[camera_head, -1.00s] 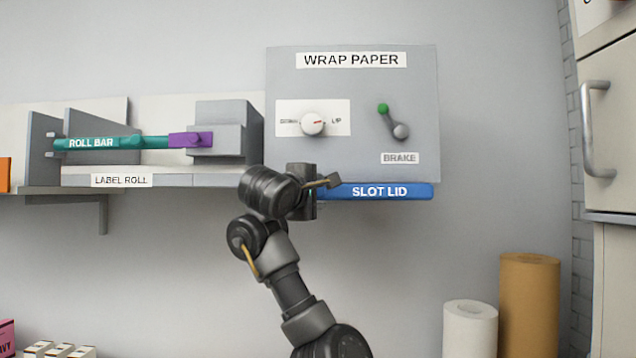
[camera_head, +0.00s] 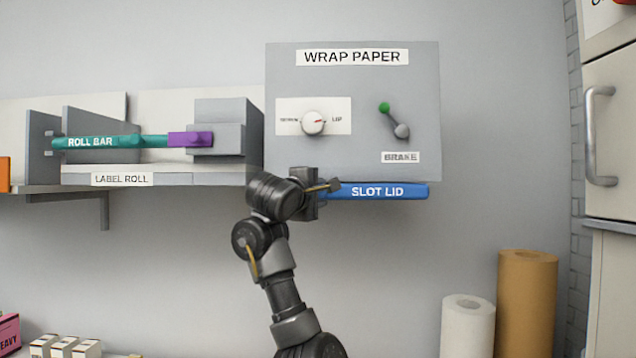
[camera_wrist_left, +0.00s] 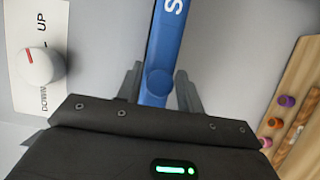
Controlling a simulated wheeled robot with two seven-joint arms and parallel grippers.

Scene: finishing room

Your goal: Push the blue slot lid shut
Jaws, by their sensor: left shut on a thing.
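The blue slot lid (camera_head: 385,191) runs along the bottom edge of the grey wrap paper box (camera_head: 350,155). My left gripper (camera_head: 318,188) is at the lid's left end and hides that end in the head view. In the left wrist view the lid (camera_wrist_left: 170,45) reaches between the two fingers of my left gripper (camera_wrist_left: 160,88), with a round blue knob at its near end. The gripper is shut on this end of the lid. My right gripper is not in view.
The box carries a white dial (camera_head: 313,122) and a brake lever (camera_head: 393,119) with a green tip. The label roll shelf (camera_head: 200,178) with a teal roll bar (camera_head: 100,142) is at left. Paper rolls (camera_head: 527,300) stand at lower right. The wall below the lid is clear.

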